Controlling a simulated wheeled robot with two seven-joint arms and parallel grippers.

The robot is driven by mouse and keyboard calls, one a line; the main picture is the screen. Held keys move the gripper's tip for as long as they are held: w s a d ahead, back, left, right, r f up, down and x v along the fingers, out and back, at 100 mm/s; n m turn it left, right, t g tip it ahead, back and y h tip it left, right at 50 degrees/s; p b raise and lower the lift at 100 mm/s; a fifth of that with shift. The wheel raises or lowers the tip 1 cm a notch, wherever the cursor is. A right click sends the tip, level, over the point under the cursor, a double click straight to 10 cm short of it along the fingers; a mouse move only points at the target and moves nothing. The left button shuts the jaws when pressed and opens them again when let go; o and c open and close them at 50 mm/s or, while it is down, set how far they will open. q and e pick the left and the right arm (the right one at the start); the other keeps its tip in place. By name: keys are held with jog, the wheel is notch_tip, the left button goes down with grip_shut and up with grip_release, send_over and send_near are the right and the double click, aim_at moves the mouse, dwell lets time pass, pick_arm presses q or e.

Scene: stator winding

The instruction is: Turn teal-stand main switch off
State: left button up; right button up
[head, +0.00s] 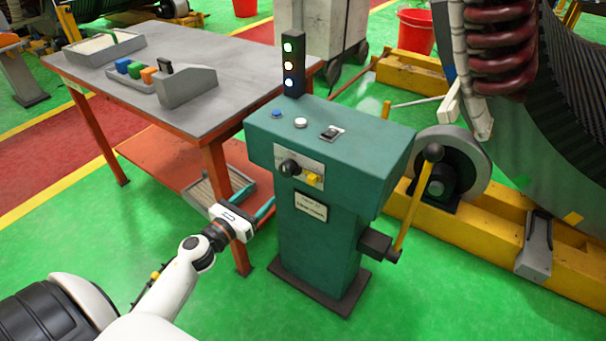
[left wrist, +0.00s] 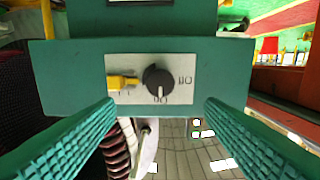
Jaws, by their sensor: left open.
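The teal stand (head: 318,240) is upright in the middle of the head view. Its front plate carries a black rotary knob (head: 290,168) and a yellow switch (head: 313,180). In the left wrist view, which is upside down, the black knob (left wrist: 158,82) sits at the centre of the plate, beside the yellow switch (left wrist: 122,83); the small markings are hard to read. My left gripper (head: 254,202) is open and empty, with teal fingers, to the left of the stand and below the plate. In the wrist view its fingers (left wrist: 160,103) straddle the knob's line, apart from it.
A signal tower (head: 293,65) with lit lamps, blue button (head: 277,113), white button (head: 300,122) and black rocker (head: 332,132) are on the stand's top. A yellow lever (head: 413,205) is on its right. A grey-topped workbench (head: 205,112) stands left. Green floor lies in front.

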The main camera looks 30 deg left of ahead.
aim_at(284, 172)
pick_arm(q)
jog(key=w, duration=0.7)
jog(key=w+d+p, duration=0.1)
jog(key=w, duration=0.3)
jog(key=shift+w, duration=0.3)
pick_arm(e)
jog(key=shift+w+d+r, duration=0.25)
jog(key=shift+d+r, duration=0.15)
jog(key=shift+r, duration=0.1)
pick_arm(q)
jog(key=c, duration=1)
jog(key=shift+o, duration=0.2)
